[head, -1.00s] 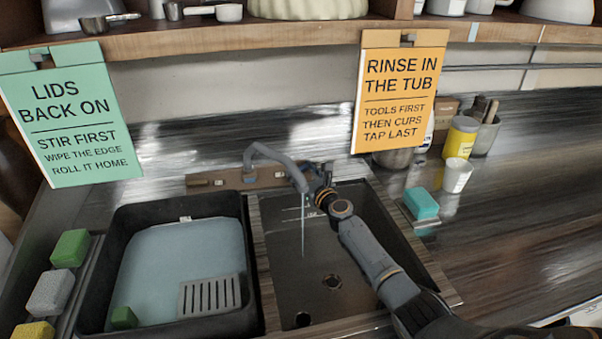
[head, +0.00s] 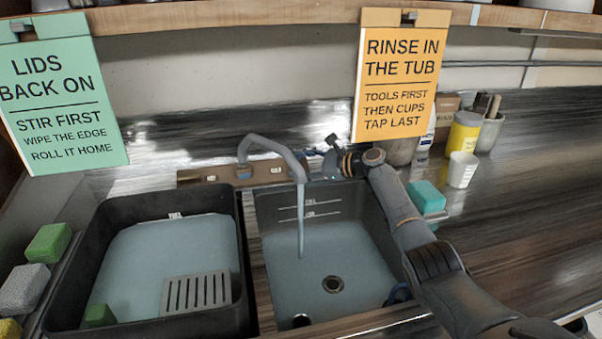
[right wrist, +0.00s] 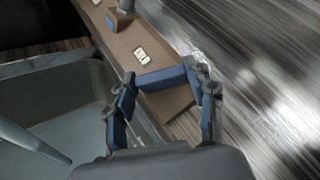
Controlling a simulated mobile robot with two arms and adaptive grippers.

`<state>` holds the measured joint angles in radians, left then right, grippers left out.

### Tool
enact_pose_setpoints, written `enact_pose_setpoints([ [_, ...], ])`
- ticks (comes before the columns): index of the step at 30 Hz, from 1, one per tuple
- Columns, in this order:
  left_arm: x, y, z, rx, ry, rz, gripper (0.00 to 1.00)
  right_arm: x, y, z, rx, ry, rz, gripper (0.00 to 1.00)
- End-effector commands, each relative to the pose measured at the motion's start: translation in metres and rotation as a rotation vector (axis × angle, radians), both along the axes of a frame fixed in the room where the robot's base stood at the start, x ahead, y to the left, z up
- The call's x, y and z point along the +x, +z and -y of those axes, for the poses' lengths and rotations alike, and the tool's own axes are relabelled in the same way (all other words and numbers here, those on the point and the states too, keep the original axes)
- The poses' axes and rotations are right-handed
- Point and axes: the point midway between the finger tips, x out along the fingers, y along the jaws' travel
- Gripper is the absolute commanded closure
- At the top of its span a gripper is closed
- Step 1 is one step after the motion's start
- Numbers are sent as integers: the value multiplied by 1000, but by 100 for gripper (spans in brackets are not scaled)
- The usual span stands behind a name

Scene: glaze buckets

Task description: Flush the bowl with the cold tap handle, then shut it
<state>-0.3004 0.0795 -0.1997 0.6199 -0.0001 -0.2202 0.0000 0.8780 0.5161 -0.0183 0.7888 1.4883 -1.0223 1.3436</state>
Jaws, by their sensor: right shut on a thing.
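The sink bowl (head: 318,250) is on the right of the sink, with water over its floor and a round drain showing through. A grey spout (head: 268,146) pours a stream (head: 300,220) into it. My right gripper (head: 335,165) is behind the bowl, right of the spout. In the right wrist view my right gripper (right wrist: 165,105) has its fingers on either side of the blue tap handle (right wrist: 160,78) and is shut on it. The handle is mostly hidden by the gripper in the head view. My left gripper is not in view.
A black tub (head: 75,270) of water with a grey grate stands left of the bowl. Sponges (head: 48,243) lie at the far left. A teal sponge (head: 426,197), a white cup (head: 462,169) and a yellow container (head: 464,132) stand right. Signs hang from the shelf.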

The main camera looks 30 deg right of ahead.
Motion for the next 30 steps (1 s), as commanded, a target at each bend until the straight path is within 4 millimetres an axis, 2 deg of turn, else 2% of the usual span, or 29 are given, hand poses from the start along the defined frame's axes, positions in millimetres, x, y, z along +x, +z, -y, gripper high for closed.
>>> enact_pose_setpoints([
  [6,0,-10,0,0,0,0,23,0,-2,0,-36,49,-10,77],
  [21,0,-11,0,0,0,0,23,0,-1,0,-45,63,-14,77],
  [22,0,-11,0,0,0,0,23,0,-1,0,-45,63,-14,42],
  [24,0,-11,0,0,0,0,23,0,-1,0,-44,62,-14,27],
  [25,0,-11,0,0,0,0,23,0,-1,0,-44,62,-14,23],
  [30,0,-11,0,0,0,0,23,0,0,0,-44,61,-13,23],
])
